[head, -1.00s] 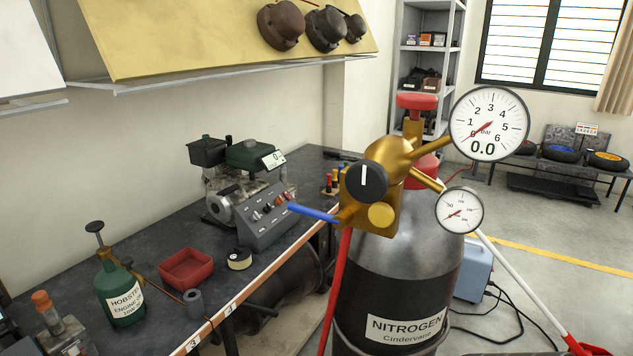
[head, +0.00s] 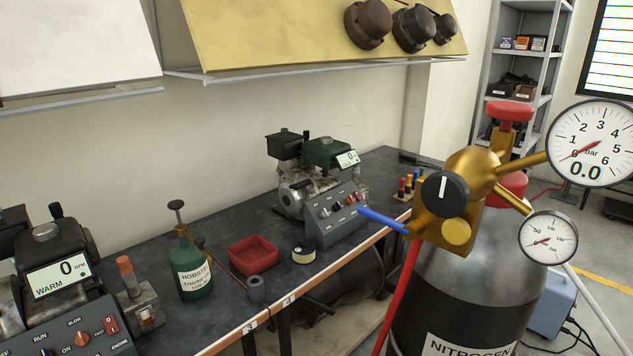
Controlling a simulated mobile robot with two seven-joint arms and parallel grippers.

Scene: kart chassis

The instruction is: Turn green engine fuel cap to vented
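An engine with a green tank (head: 325,152) stands on the far part of the workbench. A small display reading 0 is at its right side. A grey control panel (head: 338,213) with several knobs and switches stands in front of it. The green engine's fuel cap is too small to make out, and its setting cannot be read. Neither of my grippers shows in the head view.
The dark workbench (head: 215,235) runs along the wall. A nitrogen cylinder (head: 465,290) with gauges stands at right, close in front of the bench. A green oil bottle (head: 190,268), a red tray (head: 252,255) and a second engine (head: 60,245) occupy the bench.

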